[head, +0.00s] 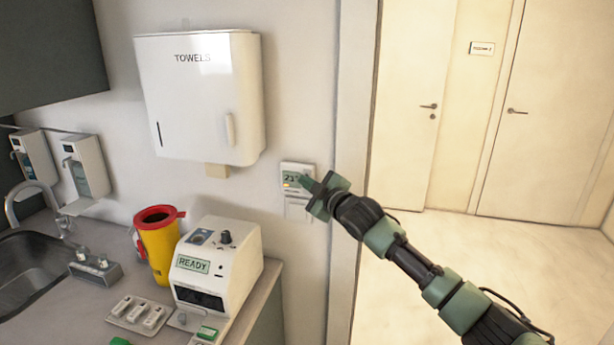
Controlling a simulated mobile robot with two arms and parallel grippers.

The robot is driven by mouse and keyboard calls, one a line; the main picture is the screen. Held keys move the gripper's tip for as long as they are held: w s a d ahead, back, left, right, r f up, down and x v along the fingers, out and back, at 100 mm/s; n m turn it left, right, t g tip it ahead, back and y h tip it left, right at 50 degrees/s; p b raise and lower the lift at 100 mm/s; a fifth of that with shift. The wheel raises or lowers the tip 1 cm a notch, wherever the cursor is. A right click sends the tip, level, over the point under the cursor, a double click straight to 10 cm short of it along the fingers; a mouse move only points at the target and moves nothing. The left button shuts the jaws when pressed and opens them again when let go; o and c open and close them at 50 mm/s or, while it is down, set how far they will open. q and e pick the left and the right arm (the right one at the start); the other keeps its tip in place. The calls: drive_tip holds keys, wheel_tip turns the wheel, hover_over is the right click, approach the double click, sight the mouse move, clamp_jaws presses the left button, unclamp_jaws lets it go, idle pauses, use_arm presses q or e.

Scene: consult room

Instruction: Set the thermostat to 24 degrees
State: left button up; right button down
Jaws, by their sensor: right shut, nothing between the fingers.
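The thermostat (291,172) is a small white unit on the wall, right of and below the towel dispenser. Its green display seems to read 21 or 23 degrees; the last digit is hard to make out. A small orange mark shows under the digits. My right gripper (308,187) is shut and empty, with its tips at the right edge of the thermostat, covering part of it. I cannot tell whether the tips touch it. My left gripper is not in view.
A white switch plate (297,208) sits just below the thermostat. A towel dispenser (200,95) juts from the wall at upper left. The counter holds a white device reading READY (215,265) and a yellow bin (160,250). Open floor (450,270) lies right of the door frame.

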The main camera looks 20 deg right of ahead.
drive_tip(key=shift+w+d, duration=0.15)
drive_tip(key=shift+w, duration=0.1)
drive_tip(key=shift+w+d+r+p, duration=0.1)
drive_tip(key=shift+w+d+p, duration=0.05)
drive_tip(key=shift+w+p, duration=0.15)
idle(0.5)
drive_tip(key=shift+s, duration=0.1)
drive_tip(key=shift+s+a, duration=0.35)
drive_tip(key=shift+s, duration=0.2)
idle(0.3)
drive_tip(key=s+a, duration=0.1)
drive_tip(key=s+a+p, duration=0.1)
drive_tip(key=s, duration=0.2)
drive_tip(key=shift+s+a, duration=0.1)
drive_tip(key=shift+a, duration=0.3)
idle(0.5)
